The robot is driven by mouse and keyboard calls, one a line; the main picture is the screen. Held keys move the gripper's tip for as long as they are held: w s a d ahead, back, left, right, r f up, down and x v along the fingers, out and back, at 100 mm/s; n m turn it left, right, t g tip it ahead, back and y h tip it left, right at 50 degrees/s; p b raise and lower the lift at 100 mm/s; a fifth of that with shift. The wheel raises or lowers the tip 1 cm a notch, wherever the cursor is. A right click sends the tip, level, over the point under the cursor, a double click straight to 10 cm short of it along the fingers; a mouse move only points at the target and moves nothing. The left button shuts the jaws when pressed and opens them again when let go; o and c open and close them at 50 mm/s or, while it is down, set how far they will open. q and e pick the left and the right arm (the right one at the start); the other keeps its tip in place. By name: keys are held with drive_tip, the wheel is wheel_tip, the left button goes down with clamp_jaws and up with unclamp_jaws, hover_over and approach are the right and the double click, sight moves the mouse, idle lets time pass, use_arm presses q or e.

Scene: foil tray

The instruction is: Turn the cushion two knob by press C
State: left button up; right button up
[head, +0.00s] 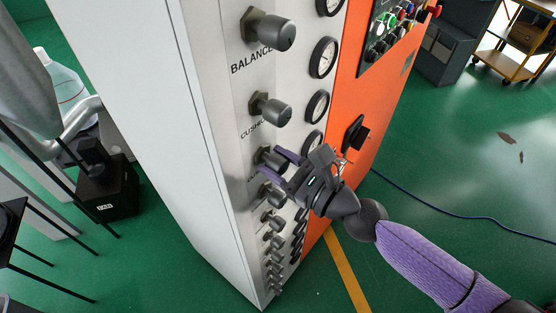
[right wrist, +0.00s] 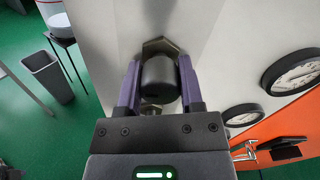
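A light metal panel carries a column of grey knobs. The top knob (head: 268,30) has the label BALANCE below it. The second knob (head: 270,108) has a label below it that starts with CUSH; the rest is hard to read. My right gripper (head: 277,164) is at the third knob (head: 268,157), with its purple fingers on either side of it. In the right wrist view this knob (right wrist: 160,82) sits between the fingertips (right wrist: 159,78), almost filling the gap. Firm contact cannot be made out. My left gripper is not in view.
Round gauges (head: 323,57) line the panel right of the knobs. A black handle (head: 355,134) stands out from the orange face (head: 350,95), close to my right gripper. More knobs (head: 273,218) run below. A blue cable (head: 460,212) lies on the green floor.

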clamp_jaws()
